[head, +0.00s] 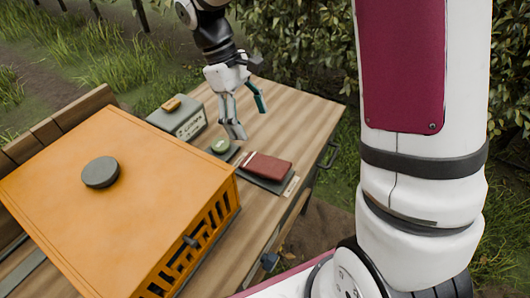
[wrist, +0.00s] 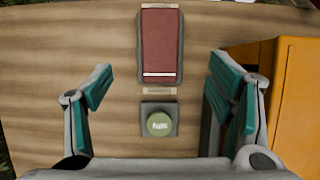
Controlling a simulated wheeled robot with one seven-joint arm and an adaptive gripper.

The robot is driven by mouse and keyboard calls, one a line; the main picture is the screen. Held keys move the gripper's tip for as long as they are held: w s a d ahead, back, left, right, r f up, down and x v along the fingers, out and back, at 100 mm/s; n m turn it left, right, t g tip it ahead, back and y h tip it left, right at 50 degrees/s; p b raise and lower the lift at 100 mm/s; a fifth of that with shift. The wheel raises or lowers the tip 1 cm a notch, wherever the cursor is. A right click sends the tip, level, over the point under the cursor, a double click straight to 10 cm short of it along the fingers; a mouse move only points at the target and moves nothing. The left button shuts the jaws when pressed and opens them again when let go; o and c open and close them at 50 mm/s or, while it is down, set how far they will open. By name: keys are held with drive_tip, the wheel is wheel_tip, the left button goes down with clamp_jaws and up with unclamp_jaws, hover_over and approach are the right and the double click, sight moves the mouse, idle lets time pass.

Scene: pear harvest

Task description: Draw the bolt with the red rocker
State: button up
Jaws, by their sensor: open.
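The red rocker (head: 268,166) is a flat, dark red block on a dark base on the wooden table. It also shows upper middle in the wrist view (wrist: 160,40), with a white line across its near end. My gripper (head: 249,118) is open and empty above the table, behind the rocker in the head view. In the wrist view its teal-padded fingers (wrist: 165,85) stand wide apart, with the rocker beyond and between them. A small dark knob or latch (head: 190,241) is on the orange cabinet's slotted side; I cannot tell whether it is the bolt.
A round green button (head: 220,146) on a dark base sits beside the rocker. The orange cabinet (head: 120,200) fills the table's left side. A grey labelled box (head: 177,118) stands behind it. The wooden table (head: 290,115) is bare at the far right.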

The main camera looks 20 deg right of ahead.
sight(270, 166)
drive_tip(key=b+x, duration=0.1)
drive_tip(key=x, duration=1.2)
drive_tip(key=shift+f, duration=0.35)
drive_tip(key=shift+c, duration=0.2)
